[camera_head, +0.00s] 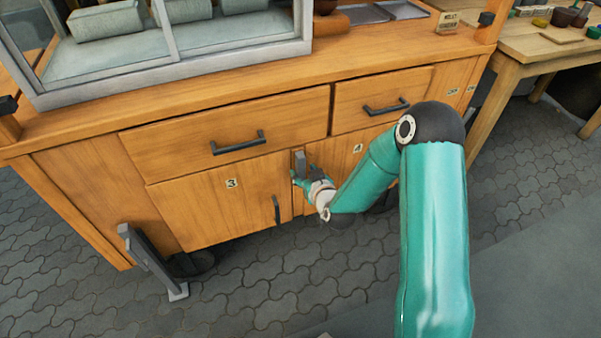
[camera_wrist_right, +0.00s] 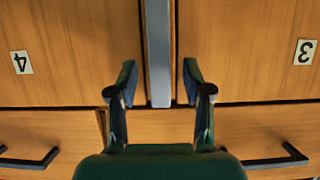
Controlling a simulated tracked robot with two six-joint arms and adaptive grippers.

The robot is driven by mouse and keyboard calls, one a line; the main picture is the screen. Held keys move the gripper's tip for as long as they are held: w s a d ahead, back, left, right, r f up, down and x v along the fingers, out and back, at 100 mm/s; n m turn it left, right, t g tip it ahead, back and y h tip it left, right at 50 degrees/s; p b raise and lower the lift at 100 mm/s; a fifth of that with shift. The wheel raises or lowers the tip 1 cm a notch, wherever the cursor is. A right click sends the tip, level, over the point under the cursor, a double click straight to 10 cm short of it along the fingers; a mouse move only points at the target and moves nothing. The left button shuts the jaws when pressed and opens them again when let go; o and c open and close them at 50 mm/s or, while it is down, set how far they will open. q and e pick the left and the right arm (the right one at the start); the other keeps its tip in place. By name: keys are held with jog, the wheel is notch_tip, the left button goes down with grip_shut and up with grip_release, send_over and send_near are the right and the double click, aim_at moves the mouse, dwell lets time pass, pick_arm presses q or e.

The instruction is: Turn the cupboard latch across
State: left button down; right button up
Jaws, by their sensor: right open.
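The cupboard latch (camera_head: 300,162) is a small grey bar, upright at the seam between door 3 (camera_head: 205,205) and door 4 (camera_head: 340,152). My right gripper (camera_head: 302,178) is at the latch, partly hiding it in the head view. In the upside-down right wrist view, the grey latch bar (camera_wrist_right: 158,50) runs lengthwise between the two doors. My right gripper (camera_wrist_right: 159,84) is open there, with one finger on each side of the bar and gaps visible between. My left gripper is not in view.
Drawers with dark handles (camera_head: 238,142) sit above the doors, and a dark handle (camera_head: 277,209) is on door 3. A glass case (camera_head: 180,50) stands on the counter. A grey upright bracket (camera_head: 145,258) stands on the paved floor at left. A side table (camera_head: 545,45) is at right.

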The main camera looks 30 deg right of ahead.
jog(key=shift+x, duration=1.25)
grip_shut()
jog(key=shift+a, duration=0.1)
